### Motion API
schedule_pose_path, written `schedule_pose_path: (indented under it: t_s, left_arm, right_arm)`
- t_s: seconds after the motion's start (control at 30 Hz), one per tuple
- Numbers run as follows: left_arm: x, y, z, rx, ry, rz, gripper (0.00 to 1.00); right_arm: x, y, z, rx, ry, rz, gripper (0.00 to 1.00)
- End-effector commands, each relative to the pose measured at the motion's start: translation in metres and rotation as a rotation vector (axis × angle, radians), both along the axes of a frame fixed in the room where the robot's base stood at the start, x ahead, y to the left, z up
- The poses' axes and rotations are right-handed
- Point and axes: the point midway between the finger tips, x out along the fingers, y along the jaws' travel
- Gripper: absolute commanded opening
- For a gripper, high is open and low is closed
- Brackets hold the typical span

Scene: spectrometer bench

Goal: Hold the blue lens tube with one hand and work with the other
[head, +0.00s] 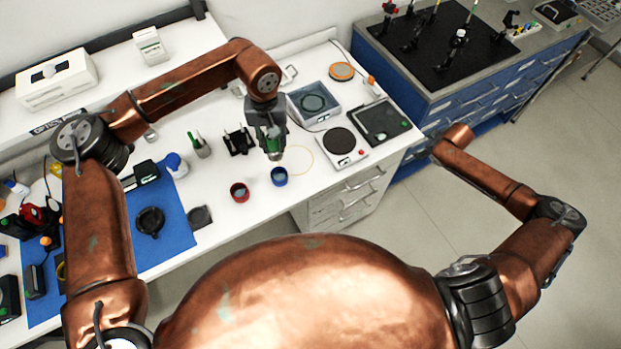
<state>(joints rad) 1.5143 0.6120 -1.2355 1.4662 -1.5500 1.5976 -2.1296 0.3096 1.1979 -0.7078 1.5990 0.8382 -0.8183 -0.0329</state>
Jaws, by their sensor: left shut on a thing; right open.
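The blue lens tube (279,177) looks like a short blue ring standing upright on the white bench, near its front edge. My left gripper (274,156) points down just above and behind it, with its tips close to the tube's top. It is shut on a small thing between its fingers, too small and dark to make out. The tube appears to stand apart from the tips. My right arm reaches in over the floor at the right, and its gripper is not visible.
A red ring (239,192) stands left of the tube. A round-topped plate device (341,143) and a dark tray (384,121) lie to the right. A green-handled holder (199,146) and a black stand (238,141) are behind left. A blue mat (172,238) covers the left bench.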

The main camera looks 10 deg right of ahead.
Motion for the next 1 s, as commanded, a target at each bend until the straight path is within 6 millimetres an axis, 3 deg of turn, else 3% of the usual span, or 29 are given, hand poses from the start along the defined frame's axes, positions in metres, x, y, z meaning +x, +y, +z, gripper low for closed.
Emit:
schedule_pose_path:
  t_s: [0.03,0.23,0.47,0.67,0.8,0.93,1.0]
  left_arm:
    - [0.0,0.0,0.0,0.0,0.0,0.0,0.0]
    - [0.0,0.0,0.0,0.0,0.0,0.0,0.0]
    - [0.0,0.0,0.0,0.0,0.0,0.0,0.0]
    - [0.0,0.0,0.0,0.0,0.0,0.0,0.0]
    - [0.0,0.0,0.0,0.0,0.0,0.0,0.0]
    - [0.0,0.0,0.0,0.0,0.0,0.0,0.0]
    - [0.0,0.0,0.0,0.0,0.0,0.0,0.0]
  right_arm:
    - [0.0,-0.001,0.021,-0.017,0.011,0.018,0.59]
    - [-0.013,0.002,0.075,-0.057,0.07,0.065,0.59]
    - [0.032,0.056,0.131,-0.032,-0.072,0.174,0.59]
    - [0.08,0.115,0.19,0.006,-0.26,0.286,0.59]
    - [0.109,0.167,0.243,0.041,-0.416,0.381,0.59]
    - [0.123,0.22,0.29,0.086,-0.553,0.475,0.59]
    - [0.12,0.256,0.3,0.135,-0.606,0.535,0.59]
